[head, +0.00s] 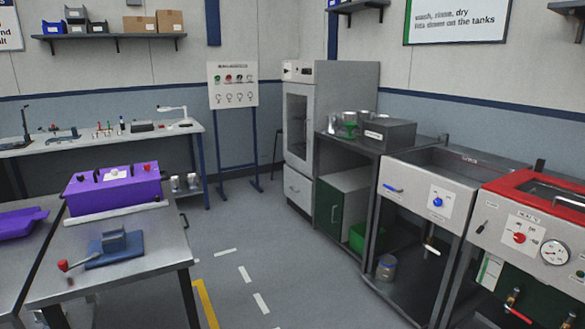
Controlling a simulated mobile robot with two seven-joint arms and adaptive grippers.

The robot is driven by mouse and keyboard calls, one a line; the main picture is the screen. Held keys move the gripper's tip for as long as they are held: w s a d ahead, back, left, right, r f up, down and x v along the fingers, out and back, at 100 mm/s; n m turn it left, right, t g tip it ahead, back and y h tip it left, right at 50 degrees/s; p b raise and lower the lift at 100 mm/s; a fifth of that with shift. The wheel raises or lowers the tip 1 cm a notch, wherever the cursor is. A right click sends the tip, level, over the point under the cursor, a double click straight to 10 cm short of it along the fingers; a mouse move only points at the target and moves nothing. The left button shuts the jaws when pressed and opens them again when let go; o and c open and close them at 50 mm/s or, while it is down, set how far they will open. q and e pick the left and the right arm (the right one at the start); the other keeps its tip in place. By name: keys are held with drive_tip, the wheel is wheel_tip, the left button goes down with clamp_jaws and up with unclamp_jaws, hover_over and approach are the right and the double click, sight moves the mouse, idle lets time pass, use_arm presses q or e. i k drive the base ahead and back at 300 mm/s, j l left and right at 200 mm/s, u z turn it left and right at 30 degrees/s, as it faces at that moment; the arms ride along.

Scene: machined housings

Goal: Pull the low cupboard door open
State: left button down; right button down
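The low cupboard (347,181) stands under the dark bench, right of the tall grey cabinet. Neither of my grippers is in view, and nothing touches the handle.
A green bin (357,237) sits low beside the cupboard. Sink units (405,193) stand to the right. A workbench (130,242) with a purple box (115,187) is at the left. The grey floor (240,236) between is clear.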

sight(330, 201)
drive_tip(key=i+l+z, duration=0.15)
drive_tip(key=i, duration=0.15)
drive_tip(key=i+l+z, duration=0.2)
drive_tip(key=i, duration=0.85)
drive_tip(key=i+l+u, duration=0.1)
drive_tip(key=i, duration=0.55)
drive_tip(key=i+j+u, duration=0.1)
drive_tip(key=i, duration=0.55)
drive_tip(key=i+j+u, duration=0.1)
drive_tip(key=i, duration=0.55)
drive_tip(key=i+j+z, duration=0.45)
drive_tip(key=z, duration=0.15)
drive_tip(key=i+j+z, duration=0.1)
drive_tip(key=j+z, duration=0.2)
drive_tip(key=j, duration=0.15)
drive_tip(key=i+j+z, duration=0.15)
drive_tip(key=j+z, duration=0.5)
drive_tip(key=j, duration=0.15)
drive_tip(key=j+z, duration=0.4)
drive_tip(key=j, duration=0.45)
